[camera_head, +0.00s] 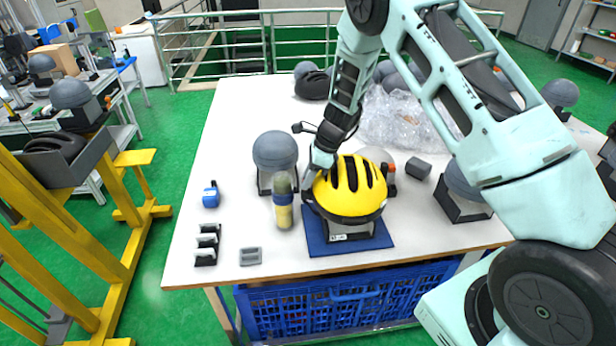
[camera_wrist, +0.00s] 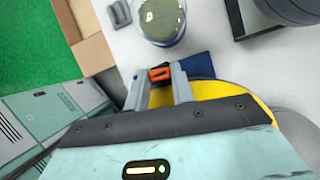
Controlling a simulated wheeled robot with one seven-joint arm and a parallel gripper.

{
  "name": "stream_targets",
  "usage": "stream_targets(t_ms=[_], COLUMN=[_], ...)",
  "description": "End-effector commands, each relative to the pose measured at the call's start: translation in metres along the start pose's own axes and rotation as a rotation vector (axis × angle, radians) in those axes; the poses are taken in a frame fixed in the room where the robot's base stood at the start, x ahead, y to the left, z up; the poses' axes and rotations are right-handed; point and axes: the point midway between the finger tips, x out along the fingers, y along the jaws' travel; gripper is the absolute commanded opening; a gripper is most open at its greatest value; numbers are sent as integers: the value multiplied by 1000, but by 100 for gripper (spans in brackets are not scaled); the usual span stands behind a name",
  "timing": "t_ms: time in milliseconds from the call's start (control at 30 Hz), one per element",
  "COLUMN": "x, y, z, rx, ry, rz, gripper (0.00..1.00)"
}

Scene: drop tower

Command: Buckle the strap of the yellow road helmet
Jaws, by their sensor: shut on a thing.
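The yellow road helmet (camera_head: 345,192) has black vents and sits on a stand on a blue mat (camera_head: 318,240). Part of its yellow shell (camera_wrist: 215,90) shows in the wrist view. My gripper (camera_wrist: 160,78) is shut on a small orange and black buckle piece (camera_wrist: 160,74) beside the helmet. In the head view my arm reaches down to the helmet's left side, and the fingertips are hard to make out there. The strap is mostly hidden, and I cannot tell whether the two buckle halves are joined.
A bottle (camera_head: 283,203) stands just left of the mat, close to my gripper. A grey dome on a stand (camera_head: 275,155) is behind it. A blue item (camera_head: 210,194), a black rack (camera_head: 207,245) and a grey block (camera_head: 250,257) lie to the left. Clear wrap (camera_head: 395,122) lies behind.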

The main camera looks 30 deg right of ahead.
Motion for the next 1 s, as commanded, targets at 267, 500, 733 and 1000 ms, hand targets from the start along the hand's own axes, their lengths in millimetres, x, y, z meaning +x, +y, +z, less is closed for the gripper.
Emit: stream_targets(t_ms=[267,500,733,1000], x=[1,3,3,-14], y=[0,-1,0,-2], z=[-1,-2,-2,-1], rx=[0,0,0,-1], ry=[0,1,0,-2], rz=[0,-1,0,-4], gripper=[12,44,50,50])
